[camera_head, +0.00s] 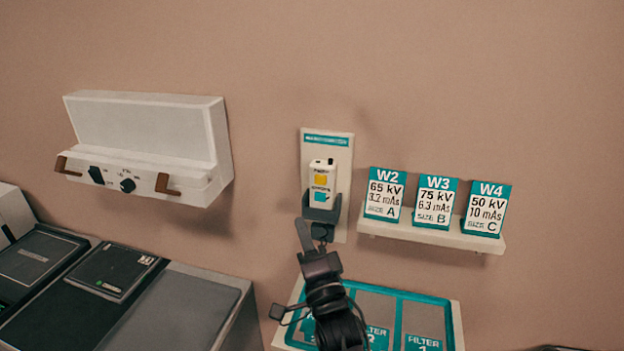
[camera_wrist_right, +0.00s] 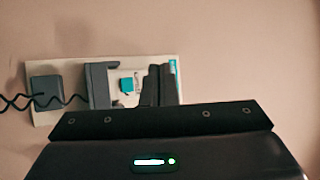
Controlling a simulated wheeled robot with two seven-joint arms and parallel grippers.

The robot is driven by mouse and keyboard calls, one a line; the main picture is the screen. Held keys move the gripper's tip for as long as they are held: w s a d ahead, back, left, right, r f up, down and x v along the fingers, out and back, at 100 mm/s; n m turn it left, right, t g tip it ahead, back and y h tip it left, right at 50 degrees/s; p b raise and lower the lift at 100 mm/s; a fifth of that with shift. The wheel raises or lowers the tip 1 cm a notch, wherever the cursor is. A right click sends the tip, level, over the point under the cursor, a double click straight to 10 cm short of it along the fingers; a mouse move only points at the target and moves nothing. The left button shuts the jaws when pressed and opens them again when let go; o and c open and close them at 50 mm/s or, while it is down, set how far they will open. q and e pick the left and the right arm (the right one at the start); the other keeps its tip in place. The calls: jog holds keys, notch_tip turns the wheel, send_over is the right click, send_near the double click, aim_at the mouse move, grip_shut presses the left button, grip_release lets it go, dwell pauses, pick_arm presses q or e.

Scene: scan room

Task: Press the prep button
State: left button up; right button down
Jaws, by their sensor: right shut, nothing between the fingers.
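The hand switch (camera_head: 331,170) is a small white box with a yellow button (camera_head: 321,179), which I take as the prep button, above a teal button (camera_head: 319,196). It sits upright in a dark grey cradle (camera_head: 323,214) on a pale wall plate (camera_head: 341,147). My right gripper (camera_head: 304,231) is shut and empty, its tip just below and left of the cradle in the head view. In the wrist view the dark fingers (camera_wrist_right: 159,84) stand in front of the plate beside the teal button (camera_wrist_right: 127,84); the yellow button is hidden there. Contact cannot be told. My left gripper is not in view.
A shelf (camera_head: 430,233) with cards W2, W3 and W4 is right of the plate. A filter tray (camera_head: 456,325) lies below. A white wall unit (camera_head: 150,135) with knobs hangs left, above dark consoles (camera_head: 190,309). A coiled cord (camera_wrist_right: 18,101) shows in the wrist view.

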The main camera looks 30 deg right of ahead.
aim_at(321, 180)
jog(key=shift+s+d+r+m+t+h, duration=0.15)
jog(key=shift+r+m+t, duration=0.15)
jog(key=shift+r, duration=0.2)
jog(key=shift+s+a+r+m+t+h, duration=0.1)
jog(key=shift+s+r+m+t+h, duration=0.15)
jog(key=shift+r, duration=0.3)
jog(key=shift+s+d+r+m+t+h, duration=0.1)
jog(key=shift+r+m+t, duration=0.2)
jog(key=shift+r, duration=0.2)
jog(key=shift+w, duration=0.1)
jog(key=shift+w+d+b, duration=0.3)
jog(key=shift+w+d, duration=1.15)
jog(key=shift+d, duration=0.25)
jog(key=shift+w+d+b, duration=0.25)
jog(key=shift+w+d, duration=1.15)
jog(key=shift+d, duration=0.25)
jog(key=shift+d, duration=0.1)
jog(key=shift+w+d, duration=0.2)
jog(key=shift+w, duration=0.1)
